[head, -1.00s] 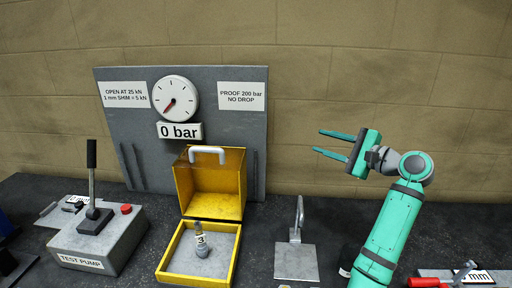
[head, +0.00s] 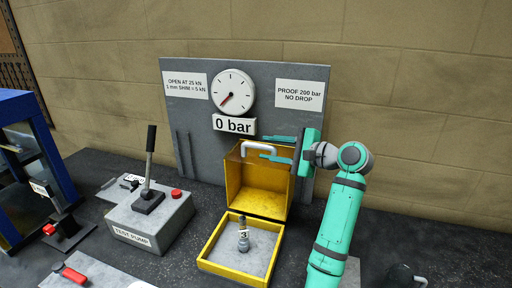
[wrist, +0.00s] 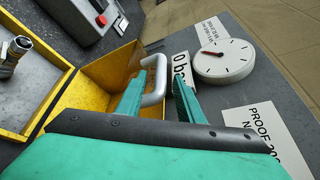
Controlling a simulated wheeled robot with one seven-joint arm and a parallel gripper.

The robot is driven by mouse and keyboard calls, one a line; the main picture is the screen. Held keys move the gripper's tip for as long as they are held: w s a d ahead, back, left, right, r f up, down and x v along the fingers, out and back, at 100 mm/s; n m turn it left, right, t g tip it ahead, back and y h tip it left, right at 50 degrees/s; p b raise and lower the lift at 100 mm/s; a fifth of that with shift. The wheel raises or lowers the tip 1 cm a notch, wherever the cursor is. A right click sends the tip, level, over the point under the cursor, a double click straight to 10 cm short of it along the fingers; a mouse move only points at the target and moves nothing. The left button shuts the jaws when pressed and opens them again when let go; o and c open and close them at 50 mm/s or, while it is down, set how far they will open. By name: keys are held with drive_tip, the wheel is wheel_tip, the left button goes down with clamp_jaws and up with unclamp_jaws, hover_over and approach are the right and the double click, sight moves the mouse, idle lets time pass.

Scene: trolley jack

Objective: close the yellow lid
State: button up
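The yellow lid (head: 262,190) stands open and upright at the back of a shallow yellow tray (head: 204,264). A light grey handle (head: 246,149) sits at the lid's top edge; it also shows in the wrist view (wrist: 158,75). My gripper (head: 262,147) is open at the height of the handle, coming from the right. In the wrist view its two fingers (wrist: 156,98) appear on either side of the handle. I cannot tell whether they touch it.
Behind the lid stands a grey panel (head: 185,118) with a gauge (head: 232,91) and a "0 bar" sign (head: 234,124). The test pump (head: 150,215) with its upright lever is left of the tray. A blue frame (head: 35,150) stands at far left.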

sight(259, 146)
drive_tip(key=x, duration=0.3)
drive_tip(key=shift+w, duration=0.1)
drive_tip(key=shift+w+a+f, duration=0.1)
drive_tip(key=shift+w+a, duration=0.2)
drive_tip(key=shift+a, duration=0.35)
drive_tip(key=shift+w, duration=0.1)
clamp_jaws()
